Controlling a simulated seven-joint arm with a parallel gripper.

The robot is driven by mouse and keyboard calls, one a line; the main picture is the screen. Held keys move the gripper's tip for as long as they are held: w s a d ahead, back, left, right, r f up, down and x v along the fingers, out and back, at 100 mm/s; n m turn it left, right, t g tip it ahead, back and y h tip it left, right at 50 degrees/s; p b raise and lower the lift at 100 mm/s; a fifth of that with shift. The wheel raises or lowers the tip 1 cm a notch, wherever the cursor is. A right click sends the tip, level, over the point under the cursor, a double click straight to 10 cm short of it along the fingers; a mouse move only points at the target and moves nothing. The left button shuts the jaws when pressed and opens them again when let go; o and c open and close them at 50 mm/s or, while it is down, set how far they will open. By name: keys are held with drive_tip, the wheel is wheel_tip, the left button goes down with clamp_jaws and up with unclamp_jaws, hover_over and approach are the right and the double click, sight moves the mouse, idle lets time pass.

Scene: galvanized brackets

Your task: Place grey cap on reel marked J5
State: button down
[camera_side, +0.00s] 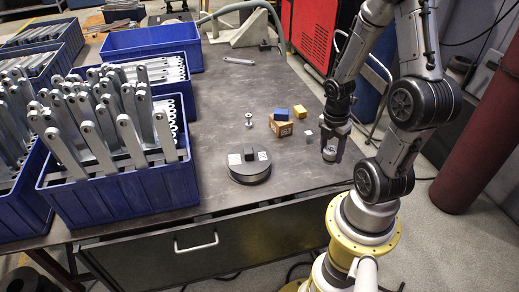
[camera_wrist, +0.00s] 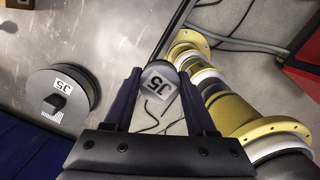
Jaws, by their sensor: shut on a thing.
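My gripper (camera_side: 334,145) is at the right edge of the table in the side view. In the wrist view my gripper (camera_wrist: 160,75) is shut on a round grey cap (camera_wrist: 151,93), whose face has a label reading J5. In the side view the held cap (camera_side: 329,154) is small and partly hidden by the fingers. A dark round reel (camera_side: 246,176) lies flat near the table's front edge, left of my gripper and apart from it. The reel also shows in the wrist view (camera_wrist: 80,83), with a white J5 label, a barcode label and a dark block on top.
Small blue (camera_side: 281,113) and yellow (camera_side: 299,111) blocks, a tan box (camera_side: 281,129) and a grey cube (camera_side: 309,136) sit left of my gripper. A metal bolt (camera_side: 248,120) stands behind the reel. Blue crates (camera_side: 120,195) of brackets fill the left side.

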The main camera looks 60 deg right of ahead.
drive_tip(key=w+a+r+n, duration=0.1)
drive_tip(key=w+a+r, duration=0.3)
drive_tip(key=w, duration=0.3)
drive_tip(key=w+a+r+n, duration=0.1)
drive_tip(key=w+a+r, duration=0.3)
drive_tip(key=w, duration=0.2)
hover_over(249, 150)
drive_tip(key=f, duration=0.8)
drive_tip(key=shift+s+a+f, duration=0.25)
drive_tip(key=shift+s+f, duration=0.05)
drive_tip(key=shift+s, duration=0.1)
drive_tip(key=shift+w+d+f, duration=0.2)
drive_tip(key=shift+w+f, duration=0.25)
drive_tip(key=shift+f, duration=1.65)
drive_tip(key=shift+f, duration=0.15)
drive_tip(key=shift+c, duration=1.1)
unclamp_jaws()
